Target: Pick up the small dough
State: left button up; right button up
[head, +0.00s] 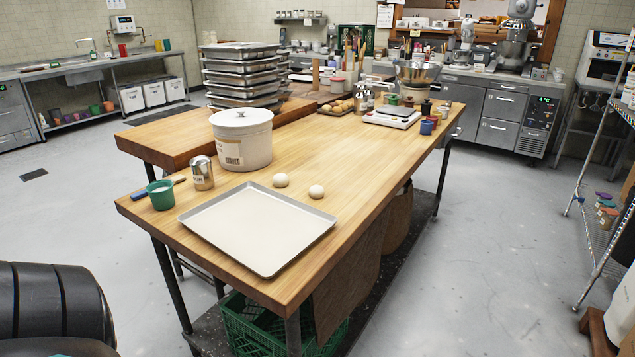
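Two small pale dough balls lie on the wooden table (345,215), just behind the tray's far right edge. The left dough ball (281,180) and the right dough ball (316,192) sit a little apart and look nearly the same size. Both rest on bare wood, clear of the tray. Neither of my grippers is in view. A black rounded part at the lower left looks like my own arm.
A shallow lined tray (218,252) lies at the table's near end. A white lidded tub (242,148), metal shaker (202,172) and green cup (160,198) stand left of the dough. A scale (391,118) stands farther back. The wood right of the dough is clear.

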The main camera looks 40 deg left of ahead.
aim_at(316, 192)
jog(key=i+l+u, duration=0.1)
jog(key=u, duration=0.35)
jog(key=i+l+u, duration=0.1)
jog(key=u, duration=0.35)
jog(key=l+u, duration=0.2)
jog(key=u, duration=0.25)
jog(key=i+l+u, duration=0.1)
jog(key=u, duration=0.3)
jog(key=l+u, duration=0.25)
jog(key=u, duration=0.2)
jog(key=i+l+u, duration=0.1)
jog(key=u, duration=0.3)
jog(key=l, duration=0.1)
